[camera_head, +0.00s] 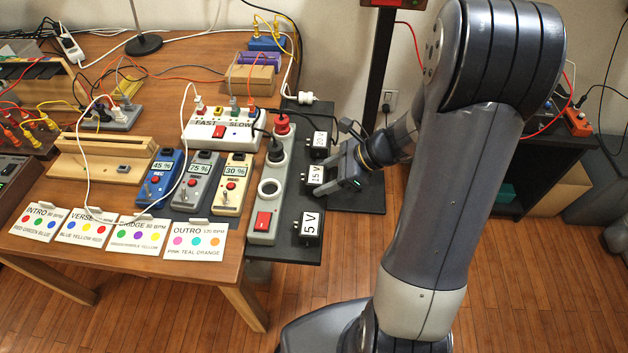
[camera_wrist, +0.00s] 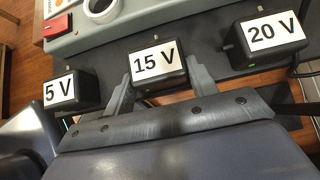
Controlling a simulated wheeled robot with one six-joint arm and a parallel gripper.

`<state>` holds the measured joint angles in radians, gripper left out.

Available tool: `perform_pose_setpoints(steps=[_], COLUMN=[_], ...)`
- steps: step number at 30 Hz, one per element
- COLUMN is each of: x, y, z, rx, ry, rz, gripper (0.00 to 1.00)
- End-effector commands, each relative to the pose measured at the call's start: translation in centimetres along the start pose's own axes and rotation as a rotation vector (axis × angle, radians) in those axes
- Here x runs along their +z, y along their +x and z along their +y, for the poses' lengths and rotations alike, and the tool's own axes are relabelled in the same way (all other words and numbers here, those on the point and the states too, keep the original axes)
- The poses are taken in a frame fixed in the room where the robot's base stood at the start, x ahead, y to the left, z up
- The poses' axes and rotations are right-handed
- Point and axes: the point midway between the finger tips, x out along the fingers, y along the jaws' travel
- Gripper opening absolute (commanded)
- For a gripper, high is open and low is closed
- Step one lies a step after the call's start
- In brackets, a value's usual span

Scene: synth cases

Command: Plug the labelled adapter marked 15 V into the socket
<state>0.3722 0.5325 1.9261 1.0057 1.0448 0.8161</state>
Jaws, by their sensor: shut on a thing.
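The black adapter labelled 15 V (camera_wrist: 157,69) sits between the two fingers of my gripper (camera_wrist: 160,92) in the wrist view. My gripper is shut on it, and the adapter appears to be at the dark shelf surface. In the head view the 15 V adapter (camera_head: 315,176) stands in a row between the 5 V adapter (camera_head: 309,227) and the 20 V adapter (camera_head: 319,144). My gripper (camera_head: 330,183) reaches it from the right.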

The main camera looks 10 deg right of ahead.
Motion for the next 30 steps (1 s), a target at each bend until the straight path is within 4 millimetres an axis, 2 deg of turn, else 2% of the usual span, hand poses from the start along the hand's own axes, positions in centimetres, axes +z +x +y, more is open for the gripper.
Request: perform_pose_setpoints(steps=[30], x=[4.4], y=[-4.1], z=[0.0], rx=[0.0], ry=[0.0], rz=[0.0], gripper=[0.29])
